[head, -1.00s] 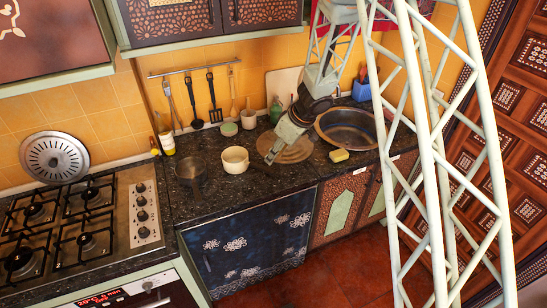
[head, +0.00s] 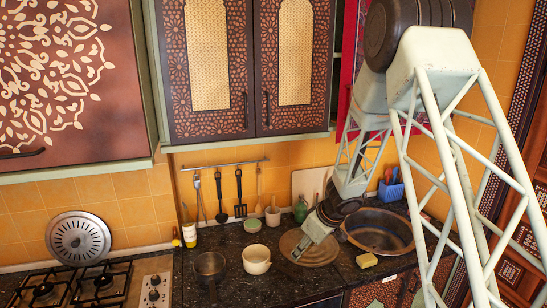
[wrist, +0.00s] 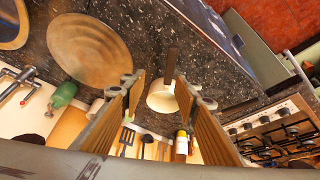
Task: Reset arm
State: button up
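My gripper (head: 298,254) hangs over the round wooden board (head: 318,247) on the dark counter, left of the sink. In the wrist view my gripper (wrist: 158,82) shows two fingers spread apart with nothing between them that they touch. The round board (wrist: 90,52) is up and left of the fingers there. A cream bowl (wrist: 162,98) shows beyond the gap between the fingers, apart from them. My arm reaches down from the upper right in the head view.
A cream bowl (head: 256,258) and dark saucepan (head: 210,264) stand left of the board. The sink basin (head: 378,232) and yellow sponge (head: 367,260) are right. Utensils (head: 239,195) hang behind. Wall cabinets (head: 246,70) overhang the counter; a gas stove (head: 95,284) is left.

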jog(key=s+d+r+m+t+h+b, duration=0.1)
jog(key=d+r+t+h+b, duration=0.1)
jog(key=d+r, duration=0.4)
jog(key=d+r+m+t+h+b, duration=0.1)
jog(key=d+r+m+b, duration=0.15)
jog(key=r, duration=0.65)
jog(key=s+d+r+m+h+b, duration=0.1)
jog(key=s+d+r+h+b, duration=0.1)
jog(key=s+d+r, duration=0.35)
jog(key=s+d+r+m+h+b, duration=0.1)
jog(key=s+d+r+m+b, duration=0.15)
jog(key=s, duration=0.55)
jog(key=s+d+r+m+g+b, duration=0.15)
jog(key=s+b, duration=0.25)
jog(key=s, duration=1.5)
jog(key=s+a+f+y+b, duration=0.1)
jog(key=s+a+f, duration=0.1)
jog(key=s, duration=0.5)
jog(key=s+a+f+g+b, duration=0.1)
jog(key=s+a+f+b, duration=0.1)
jog(key=s, duration=0.5)
jog(key=s+a+f+y+b, duration=0.1)
jog(key=s+a, duration=0.3)
jog(key=s, duration=0.4)
jog(key=shift+f+m+g+y+b, duration=0.35)
jog(key=shift+f+b, duration=0.25)
jog(key=shift+f, duration=0.1)
